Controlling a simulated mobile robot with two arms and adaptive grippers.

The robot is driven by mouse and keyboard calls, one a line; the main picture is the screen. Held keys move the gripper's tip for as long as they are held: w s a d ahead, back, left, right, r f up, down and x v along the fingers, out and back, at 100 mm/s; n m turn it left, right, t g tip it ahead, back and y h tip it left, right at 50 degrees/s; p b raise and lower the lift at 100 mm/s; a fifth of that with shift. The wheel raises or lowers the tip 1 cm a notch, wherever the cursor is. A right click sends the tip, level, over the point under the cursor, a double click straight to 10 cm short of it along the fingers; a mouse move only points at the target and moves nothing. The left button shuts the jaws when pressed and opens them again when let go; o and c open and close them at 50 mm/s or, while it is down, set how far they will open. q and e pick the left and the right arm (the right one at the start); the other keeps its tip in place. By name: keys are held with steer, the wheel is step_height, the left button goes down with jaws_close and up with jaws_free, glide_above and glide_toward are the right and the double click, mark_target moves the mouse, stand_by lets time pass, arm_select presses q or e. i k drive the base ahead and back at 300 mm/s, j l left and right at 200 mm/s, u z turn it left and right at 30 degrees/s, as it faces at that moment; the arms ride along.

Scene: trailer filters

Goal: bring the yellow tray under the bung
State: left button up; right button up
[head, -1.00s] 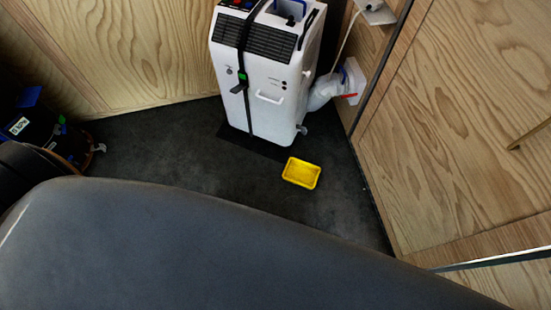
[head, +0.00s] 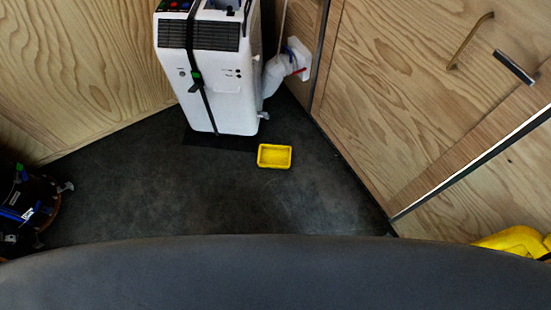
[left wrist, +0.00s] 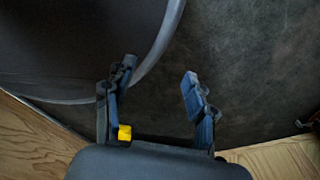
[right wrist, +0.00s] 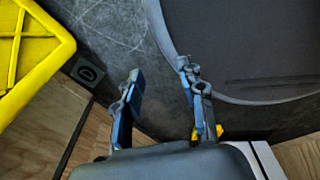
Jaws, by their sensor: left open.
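The yellow tray (head: 274,147) lies flat and empty on the dark floor, in front and to the right of the white wheeled unit (head: 228,90). I cannot make out a bung in any view. My left gripper (left wrist: 158,72) shows in the left wrist view, open and empty, with its fingers apart over dark floor. My right gripper (right wrist: 160,70) shows in the right wrist view, fingers apart and empty. Neither gripper is in the head view, and the tray is well away from both.
My dark base fills the bottom of the head view. Wood-panelled walls (head: 80,70) close in behind and right. A dark case (head: 25,205) stands at the left. A large yellow object (right wrist: 35,40) is beside my right gripper. Dark floor (head: 180,195) between base and tray is clear.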

mark_target(270, 156)
steer(key=i+l+u, duration=0.15)
steer(key=i+l, duration=0.2)
steer(key=i+l+u, duration=0.15)
steer(key=i+l, duration=0.2)
steer(key=l, duration=0.2)
steer(key=i+l+u, duration=0.15)
steer(key=i+l, duration=0.15)
steer(key=l, duration=0.15)
